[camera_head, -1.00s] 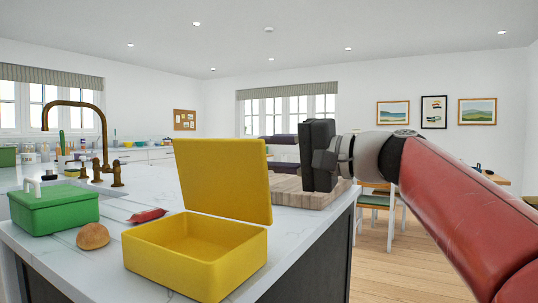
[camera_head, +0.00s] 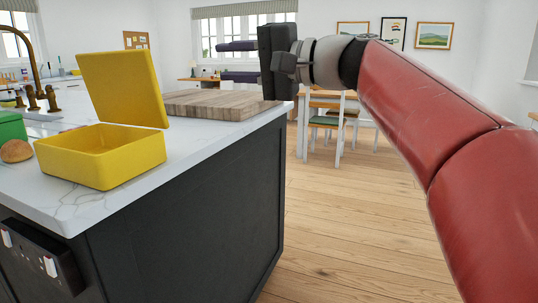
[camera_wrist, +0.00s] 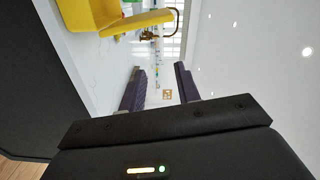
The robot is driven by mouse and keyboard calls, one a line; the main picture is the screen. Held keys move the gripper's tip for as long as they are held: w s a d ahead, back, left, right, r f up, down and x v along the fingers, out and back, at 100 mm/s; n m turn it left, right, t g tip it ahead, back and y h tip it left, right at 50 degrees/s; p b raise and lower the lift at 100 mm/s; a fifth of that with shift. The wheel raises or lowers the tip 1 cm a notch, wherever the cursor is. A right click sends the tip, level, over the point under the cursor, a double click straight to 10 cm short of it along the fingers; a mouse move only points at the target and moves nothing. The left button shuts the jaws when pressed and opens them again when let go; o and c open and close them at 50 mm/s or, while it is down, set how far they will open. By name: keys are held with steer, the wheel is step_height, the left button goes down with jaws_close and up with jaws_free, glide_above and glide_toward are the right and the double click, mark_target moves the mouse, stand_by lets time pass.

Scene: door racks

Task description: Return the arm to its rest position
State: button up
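My red arm (camera_head: 430,105) reaches in from the right in the head view, raised beside the island. My gripper (camera_head: 225,62) points left, above the counter's far end and the wooden board. Its two dark purple fingers are apart with nothing between them. The wrist view also shows my gripper (camera_wrist: 160,88) open and empty.
A white-topped island (camera_head: 215,135) with dark sides stands at left. On it are an open yellow box (camera_head: 100,160), a wooden board (camera_head: 225,103), a bread roll (camera_head: 16,151) and a green box (camera_head: 10,127). A table and chairs (camera_head: 335,122) stand behind. Wooden floor (camera_head: 345,230) is clear.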

steer(key=s+d+f+h, duration=0.5)
steer(key=s+d+f, duration=0.2)
steer(key=f, duration=0.6)
steer(key=s+d+f+n+h, duration=0.1)
steer(key=s+d+f+h, duration=0.5)
steer(key=f, duration=0.8)
steer(key=s+d+f+g+h, duration=0.1)
steer(key=s+d+f+h, duration=0.4)
steer(key=f, duration=0.9)
steer(key=s+d, duration=0.3)
steer(key=shift+s+d+n+h, duration=0.15)
steer(key=shift+d+n+h, duration=0.15)
steer(key=shift+n, duration=0.1)
steer(key=shift+a, duration=0.1)
